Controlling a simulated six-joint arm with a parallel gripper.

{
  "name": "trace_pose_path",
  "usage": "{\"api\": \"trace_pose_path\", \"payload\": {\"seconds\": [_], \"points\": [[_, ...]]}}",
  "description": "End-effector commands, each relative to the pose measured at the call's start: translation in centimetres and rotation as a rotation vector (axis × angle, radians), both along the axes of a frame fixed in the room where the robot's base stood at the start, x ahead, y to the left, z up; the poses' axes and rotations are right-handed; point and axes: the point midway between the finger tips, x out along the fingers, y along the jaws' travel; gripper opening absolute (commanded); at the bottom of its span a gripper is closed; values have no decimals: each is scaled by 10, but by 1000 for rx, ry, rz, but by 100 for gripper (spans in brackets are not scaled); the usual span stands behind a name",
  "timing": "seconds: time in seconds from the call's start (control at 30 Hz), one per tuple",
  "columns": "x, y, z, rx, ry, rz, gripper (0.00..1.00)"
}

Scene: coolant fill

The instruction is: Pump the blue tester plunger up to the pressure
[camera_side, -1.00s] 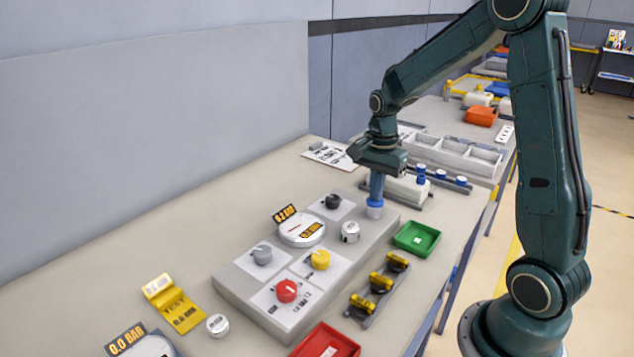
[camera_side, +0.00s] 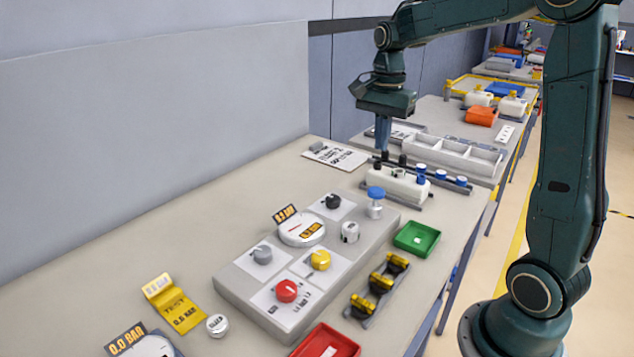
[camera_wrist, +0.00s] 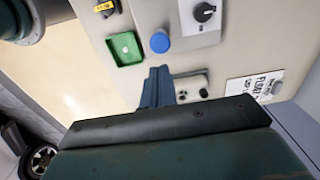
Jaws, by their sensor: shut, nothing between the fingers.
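The tester plunger with its blue cap (camera_side: 376,191) stands up on a clear-looking stem at the back right of the grey panel (camera_side: 240,290). In the wrist view the blue cap (camera_wrist: 160,42) shows from above. My gripper (camera_side: 383,149) is shut and empty, above and behind the plunger, apart from it. In the wrist view its closed fingers (camera_wrist: 158,73) point down beside the cap.
The panel also carries black (camera_side: 332,202), grey (camera_side: 262,254), yellow (camera_side: 319,260) and red (camera_side: 287,290) knobs. A green tray (camera_side: 417,239) and a rack of yellow-black parts (camera_side: 380,283) lie to the right. A white tank (camera_side: 398,186) stands behind the plunger.

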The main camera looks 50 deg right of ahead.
Motion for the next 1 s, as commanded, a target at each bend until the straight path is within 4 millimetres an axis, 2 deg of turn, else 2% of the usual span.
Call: {"api": "trace_pose_path", "payload": {"seconds": [0.23, 1.0], "points": [[0, 0, 14, 0, -1, 0, 0], [0, 0, 14, 0, 0, 0, 0]]}}
